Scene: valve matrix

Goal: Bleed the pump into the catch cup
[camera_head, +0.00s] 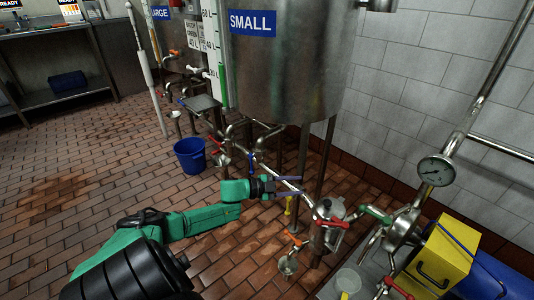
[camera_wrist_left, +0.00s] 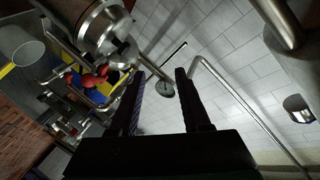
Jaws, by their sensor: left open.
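My left gripper (camera_head: 297,187) is open and empty, held in the air below the SMALL tank. In the left wrist view its two fingers (camera_wrist_left: 162,98) stand apart with nothing between them. The steel pump (camera_head: 403,232) is at the right, beside a yellow box and a blue body. A pale cup (camera_head: 348,280) stands on the floor-level tray in front of it. A red handle (camera_head: 333,223) and a green handle (camera_head: 376,213) are on the piping. My right gripper is not in view.
The SMALL tank (camera_head: 285,75) and its legs stand behind the gripper. A pressure gauge (camera_head: 436,171) is on the pipe at right. A blue bucket (camera_head: 190,156) stands on the floor. The brick floor (camera_head: 80,215) at left is clear.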

